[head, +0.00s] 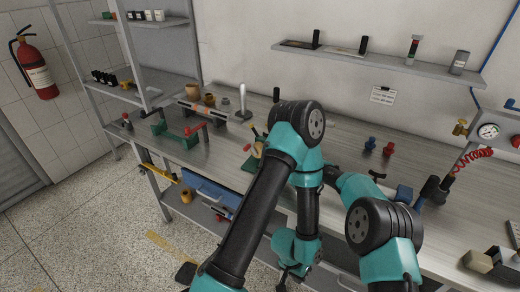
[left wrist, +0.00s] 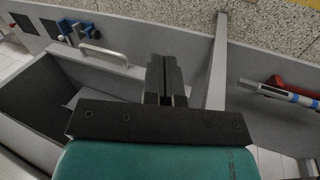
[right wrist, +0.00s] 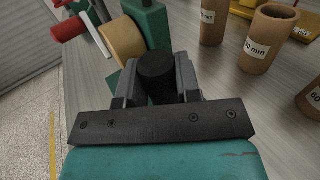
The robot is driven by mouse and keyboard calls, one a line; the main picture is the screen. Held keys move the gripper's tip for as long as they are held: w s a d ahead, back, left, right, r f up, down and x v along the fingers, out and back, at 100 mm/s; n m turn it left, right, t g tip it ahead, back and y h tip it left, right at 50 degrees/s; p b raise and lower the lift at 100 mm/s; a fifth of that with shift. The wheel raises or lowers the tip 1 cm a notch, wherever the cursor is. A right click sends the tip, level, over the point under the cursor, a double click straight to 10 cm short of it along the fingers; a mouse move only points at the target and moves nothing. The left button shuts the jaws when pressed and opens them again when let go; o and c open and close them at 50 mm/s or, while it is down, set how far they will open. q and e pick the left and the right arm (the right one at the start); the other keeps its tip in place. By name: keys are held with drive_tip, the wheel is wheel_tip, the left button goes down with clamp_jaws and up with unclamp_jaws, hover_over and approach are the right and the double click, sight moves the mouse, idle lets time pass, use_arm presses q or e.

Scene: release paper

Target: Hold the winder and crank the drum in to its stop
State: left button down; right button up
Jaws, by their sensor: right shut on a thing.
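The winder (head: 254,148) stands on the bench, partly hidden behind my left arm in the head view. In the right wrist view it shows a tan drum (right wrist: 121,38), a green frame (right wrist: 150,22) and a red crank knob (right wrist: 68,29). My right gripper (right wrist: 157,88) is shut on the winder's black cylindrical handle (right wrist: 156,68); my left arm hides it in the head view. My left gripper (head: 287,273) hangs low in front of the bench, away from the winder. In the left wrist view its black fingers (left wrist: 166,80) are together with nothing visible between them.
Several tan tubes with labels (right wrist: 268,38) stand on the bench near the winder. A metal handle (left wrist: 104,56) and grey panels lie near my left gripper. Red and blue pegs (head: 370,144) stand farther right.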

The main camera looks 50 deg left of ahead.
use_arm(q)
drive_tip(key=c, duration=1.6)
unclamp_jaws()
drive_tip(key=shift+a+r, duration=0.1)
drive_tip(key=shift+a, duration=0.05)
drive_tip(key=shift+o, duration=0.9)
drive_tip(key=shift+w+a+r, duration=0.15)
drive_tip(key=shift+a, duration=0.1)
drive_tip(key=o, duration=0.4)
drive_tip(key=a+r+n+g, duration=0.1)
drive_tip(key=a+r+g, duration=0.1)
drive_tip(key=a+r, duration=0.4)
drive_tip(key=a, duration=0.2)
drive_tip(key=shift+w+a+r+n, duration=0.15)
drive_tip(key=shift+a+r+n, duration=0.1)
drive_tip(key=shift+a+n, duration=0.1)
drive_tip(key=s+a+r+n+g, duration=0.2)
drive_tip(key=s+a+r+g, duration=0.15)
drive_tip(key=a+r, duration=0.85)
wheel_tip(320, 180, up, 22)
drive_tip(key=m+t+y, duration=0.1)
drive_tip(key=t+y, duration=0.3)
drive_tip(key=t, duration=0.1)
hover_over(246, 147)
drive_tip(key=shift+w+a+r, duration=0.1)
drive_tip(key=shift+a+r, duration=0.05)
drive_tip(key=shift+a, duration=0.1)
wheel_tip(246, 147, down, 12)
drive_tip(key=shift+d+f, duration=0.1)
drive_tip(key=shift+d, duration=0.05)
